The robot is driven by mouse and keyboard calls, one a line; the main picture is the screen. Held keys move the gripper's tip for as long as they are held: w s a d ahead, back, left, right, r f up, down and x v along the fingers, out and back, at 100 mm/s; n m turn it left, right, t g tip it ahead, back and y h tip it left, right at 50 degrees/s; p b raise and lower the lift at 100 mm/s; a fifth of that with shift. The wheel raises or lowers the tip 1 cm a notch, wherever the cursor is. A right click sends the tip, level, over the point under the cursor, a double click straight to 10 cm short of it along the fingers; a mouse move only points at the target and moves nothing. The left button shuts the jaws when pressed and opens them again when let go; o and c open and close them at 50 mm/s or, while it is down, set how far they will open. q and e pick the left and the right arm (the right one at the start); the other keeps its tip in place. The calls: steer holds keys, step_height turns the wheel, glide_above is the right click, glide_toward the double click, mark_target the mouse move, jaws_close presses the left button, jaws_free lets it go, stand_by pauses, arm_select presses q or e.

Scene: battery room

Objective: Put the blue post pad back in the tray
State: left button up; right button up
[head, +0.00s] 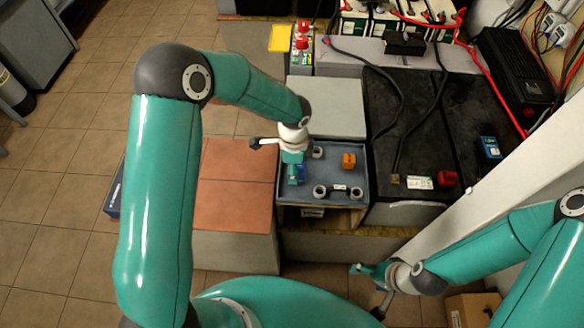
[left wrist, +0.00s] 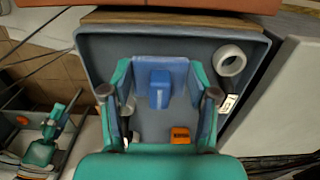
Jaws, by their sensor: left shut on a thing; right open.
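The blue post pad (left wrist: 160,88) is between the fingers of my left gripper (left wrist: 160,75), which is shut on it. In the head view a bit of the blue pad (head: 301,178) shows beside my left gripper (head: 293,180), at the left side of the tray. The grey-blue tray (head: 334,172) lies below; its floor also shows in the left wrist view (left wrist: 105,48). I cannot tell whether the pad touches the tray floor. My right gripper (head: 370,275) is open and empty, low in front of the tray.
The tray holds an orange block (head: 348,160) and grey rings (head: 320,191), one also at the right (left wrist: 231,60) in the left wrist view. Terracotta-topped boxes (head: 232,190) stand left of it. Black batteries (head: 405,130) with cables stand right. A pale beam (head: 455,225) crosses near my right arm.

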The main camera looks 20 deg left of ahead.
arm_select(q)
steer(key=shift+f, duration=0.6)
steer(key=shift+f, duration=0.1)
steer(key=o, duration=1.3)
steer(key=shift+o, duration=0.2)
